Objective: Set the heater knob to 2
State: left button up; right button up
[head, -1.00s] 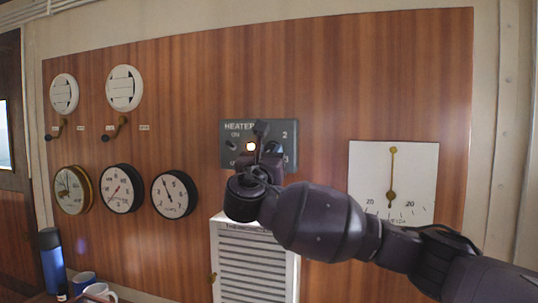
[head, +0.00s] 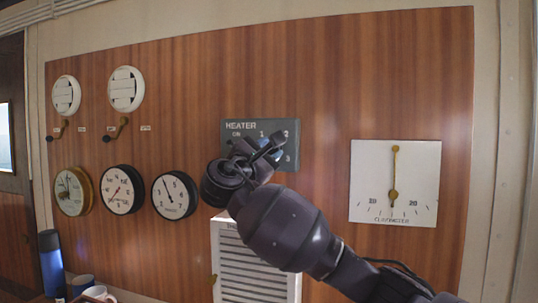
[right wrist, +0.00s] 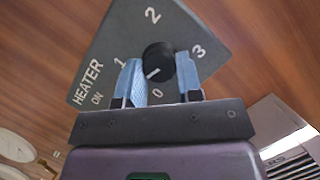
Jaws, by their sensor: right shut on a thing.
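The grey heater panel (head: 290,128) is on the wood wall, with ON, 1, 2 and 3 marked. It also shows tilted in the right wrist view (right wrist: 128,35). The round black heater knob (right wrist: 158,58) sits among the marks 0, 1, 2 and 3. Its white pointer line points down and slightly left in that view, between 0 and 1 and nearer 0. My right gripper (head: 268,148) is shut on the knob, its blue fingers (right wrist: 160,72) on either side. In the head view the gripper hides the knob. My left gripper is not in view.
A white louvred box (head: 255,262) is below the panel. A white clinometer (head: 372,185) hangs to the right, round gauges (head: 174,195) to the left. A blue bottle (head: 51,262) and mugs (head: 82,284) stand at lower left.

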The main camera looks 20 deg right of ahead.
jog(key=m+g+y, duration=0.1)
jog(key=m, duration=0.3)
jog(key=m+g+y+p, duration=0.1)
jog(key=m+g, duration=0.1)
jog(key=m, duration=0.3)
jog(key=m+g+p, duration=0.1)
jog(key=m, duration=0.4)
jog(key=shift+w+a+r+g+y, duration=0.1)
jog(key=shift+a+r+g+y, duration=0.05)
jog(key=shift+r+g+y, duration=0.2)
jog(key=shift+r+m+y, duration=0.1)
jog(key=shift+m+y, duration=0.55)
jog(key=shift+m, duration=0.55)
jog(key=shift+d+r+m+y+p, duration=0.15)
jog(key=shift+m+y+p, duration=0.4)
jog(key=shift+m, duration=0.7)
jog(key=shift+d+f+m+y+p, duration=0.1)
jog(key=shift+m+y+p, duration=0.15)
jog(key=shift+m+y, duration=0.8)
jog(key=shift+m+t, duration=0.3)
jog(key=shift+t, duration=0.15)
jog(key=o, duration=0.9)
jog(key=shift+r, duration=0.15)
